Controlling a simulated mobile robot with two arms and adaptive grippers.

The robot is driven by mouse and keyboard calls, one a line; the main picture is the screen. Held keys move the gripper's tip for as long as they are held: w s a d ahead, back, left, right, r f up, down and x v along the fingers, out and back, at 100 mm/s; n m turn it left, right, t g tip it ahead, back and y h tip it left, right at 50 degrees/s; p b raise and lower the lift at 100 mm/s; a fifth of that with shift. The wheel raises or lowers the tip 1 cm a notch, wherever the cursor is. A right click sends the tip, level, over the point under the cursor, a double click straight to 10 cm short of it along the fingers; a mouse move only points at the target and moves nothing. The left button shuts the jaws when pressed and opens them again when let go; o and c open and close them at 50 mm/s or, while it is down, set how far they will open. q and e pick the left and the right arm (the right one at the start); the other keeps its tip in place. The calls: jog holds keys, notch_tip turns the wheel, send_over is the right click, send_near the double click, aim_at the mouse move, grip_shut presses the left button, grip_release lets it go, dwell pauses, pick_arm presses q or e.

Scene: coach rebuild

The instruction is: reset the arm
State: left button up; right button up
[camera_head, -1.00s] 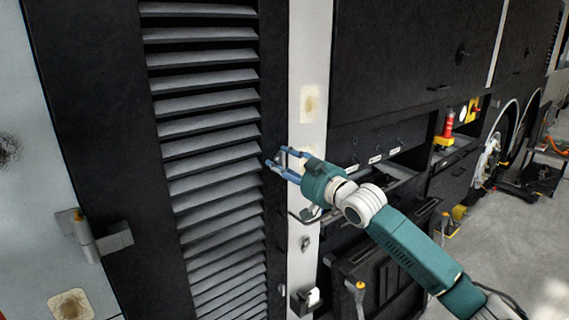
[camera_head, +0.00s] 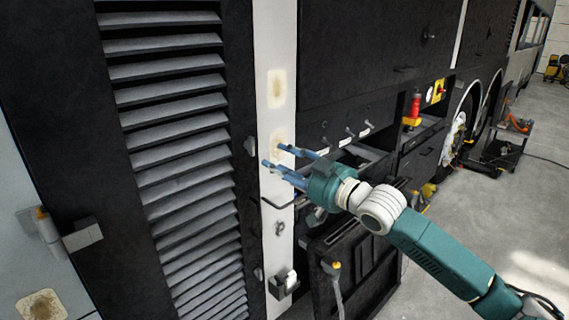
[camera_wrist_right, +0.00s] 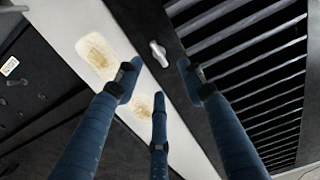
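My right arm comes in from the lower right in the head view. Its right gripper (camera_head: 272,156) has blue fingers spread apart, with nothing between them. The fingers point at the white post (camera_head: 277,45) beside the louvred panel, and I cannot tell the exact gap. In the right wrist view the right gripper (camera_wrist_right: 155,90) shows several blue fingers held apart, the post and its tan patches (camera_wrist_right: 97,52) beyond them. My left gripper is not in the head view.
The black louvred panel (camera_head: 170,119) stands on the left, with a hinge (camera_head: 84,234) on its edge. Right of the post are an open black compartment (camera_head: 365,158) and a red and yellow device (camera_head: 414,108). A wheel (camera_head: 453,137) stands farther back. Open grey floor (camera_head: 520,215) lies at the right.

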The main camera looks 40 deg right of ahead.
jog(key=shift+s, duration=0.45)
dwell(0.3)
